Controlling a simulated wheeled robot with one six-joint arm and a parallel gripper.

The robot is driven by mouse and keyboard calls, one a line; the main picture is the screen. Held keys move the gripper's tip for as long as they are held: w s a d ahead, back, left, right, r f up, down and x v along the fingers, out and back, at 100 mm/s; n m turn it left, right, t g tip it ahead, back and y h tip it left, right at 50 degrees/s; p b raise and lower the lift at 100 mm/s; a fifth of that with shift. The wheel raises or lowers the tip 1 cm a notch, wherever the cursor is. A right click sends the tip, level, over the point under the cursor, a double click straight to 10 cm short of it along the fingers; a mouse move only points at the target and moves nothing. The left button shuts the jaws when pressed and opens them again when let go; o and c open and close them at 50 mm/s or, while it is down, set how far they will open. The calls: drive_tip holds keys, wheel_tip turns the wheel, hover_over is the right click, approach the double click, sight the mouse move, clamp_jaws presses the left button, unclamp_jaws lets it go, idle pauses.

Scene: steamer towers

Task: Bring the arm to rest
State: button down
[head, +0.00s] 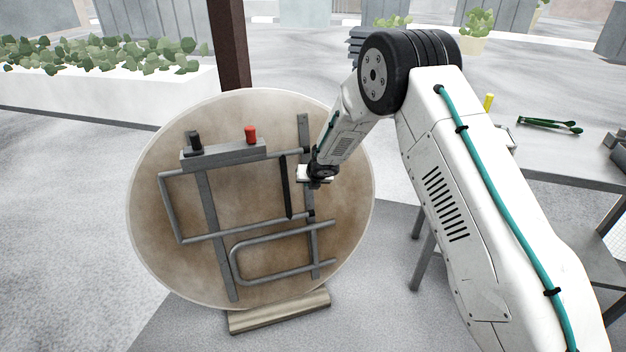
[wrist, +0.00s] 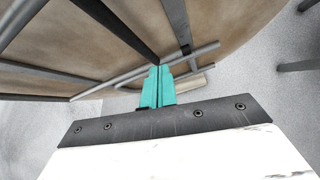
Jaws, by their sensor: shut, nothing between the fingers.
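My arm reaches from the right in the head view and bends down to the left. My gripper (wrist: 159,72) shows in the wrist view as two teal fingers pressed together, with nothing between them. In the head view its end is over the right part of a large round tan disc (head: 150,235) that carries a grey pipe frame. In the wrist view the fingers point toward the disc (wrist: 225,25) and its pipes. I cannot tell whether the fingertips touch a pipe.
The frame has a grey box with a black knob (head: 194,141) and a red knob (head: 251,134). A wooden block (head: 280,312) lies at the disc's foot. A table (head: 560,160) with green-handled tongs (head: 548,125) stands at right. A white planter (head: 110,95) is at back left.

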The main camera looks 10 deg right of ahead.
drive_tip(key=s+d+m+g+h, duration=0.1)
drive_tip(key=s+d+m+h, duration=0.2)
drive_tip(key=s+d+m, duration=0.35)
drive_tip(key=s+d+r+m+g+h, duration=0.35)
drive_tip(key=s+d+r+m, duration=0.65)
drive_tip(key=s+r+m, duration=0.35)
drive_tip(key=s+r+m+y, duration=0.1)
drive_tip(key=s+r+m, duration=0.4)
drive_tip(key=s, duration=0.7)
drive_tip(key=s+r+m+g+y, duration=0.1)
drive_tip(key=s+r+m, duration=0.4)
drive_tip(key=s, duration=0.8)
drive_tip(key=s+r+m+y, duration=0.2)
drive_tip(key=s+r+m, duration=0.3)
drive_tip(key=s+r, duration=0.4)
drive_tip(key=shift+s+a+r+m, duration=0.15)
drive_tip(key=shift+s+a+m, duration=0.25)
drive_tip(key=shift+s, duration=1.3)
